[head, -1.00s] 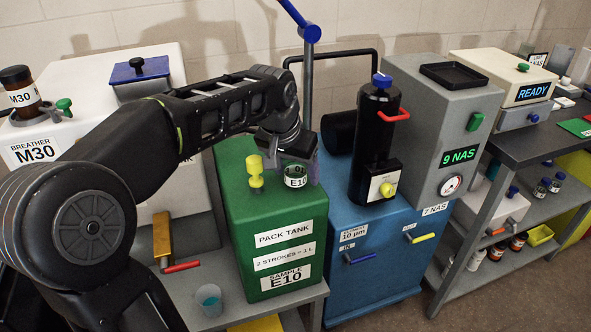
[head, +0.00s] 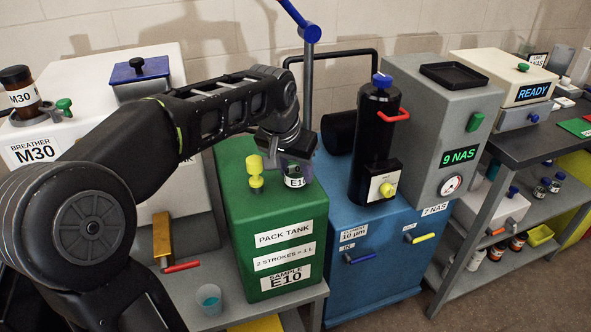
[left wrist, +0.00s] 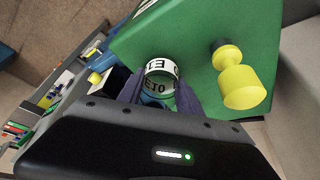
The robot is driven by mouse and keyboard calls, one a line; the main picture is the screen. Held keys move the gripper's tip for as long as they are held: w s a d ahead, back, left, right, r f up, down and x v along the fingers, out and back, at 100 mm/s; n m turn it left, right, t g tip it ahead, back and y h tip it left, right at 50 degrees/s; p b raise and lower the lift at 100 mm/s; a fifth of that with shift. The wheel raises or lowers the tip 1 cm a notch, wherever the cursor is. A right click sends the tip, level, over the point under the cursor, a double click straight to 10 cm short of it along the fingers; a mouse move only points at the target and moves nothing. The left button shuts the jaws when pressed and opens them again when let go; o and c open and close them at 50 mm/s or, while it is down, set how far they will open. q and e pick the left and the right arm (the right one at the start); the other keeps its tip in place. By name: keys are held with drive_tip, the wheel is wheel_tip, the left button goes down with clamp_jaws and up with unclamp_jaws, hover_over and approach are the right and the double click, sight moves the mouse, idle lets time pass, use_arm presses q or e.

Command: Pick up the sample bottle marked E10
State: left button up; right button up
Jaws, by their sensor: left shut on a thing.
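The sample bottle marked E10 (head: 296,182) stands on top of the green pack tank (head: 243,206), near its right side. Its white band with black E10 lettering shows below my gripper. My left gripper (head: 297,162) reaches down over the bottle from above and is shut on it. In the left wrist view the bottle (left wrist: 158,85) sits between the two dark fingers of my left gripper (left wrist: 160,100), its label readable. The upper part of the bottle is hidden by the gripper in the head view. My right gripper is not in view.
A yellow knob (head: 256,172) stands on the tank just left of the bottle. A black cylinder (head: 376,140) with a red handle stands on the blue unit (head: 400,240) to the right. A brown M30 bottle (head: 20,92) stands at far left.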

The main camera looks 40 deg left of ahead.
use_arm(q)
wheel_tip(320, 180, up, 10)
drive_tip(key=shift+r+p, duration=0.1)
drive_tip(key=shift+p, duration=0.55)
idle(0.6)
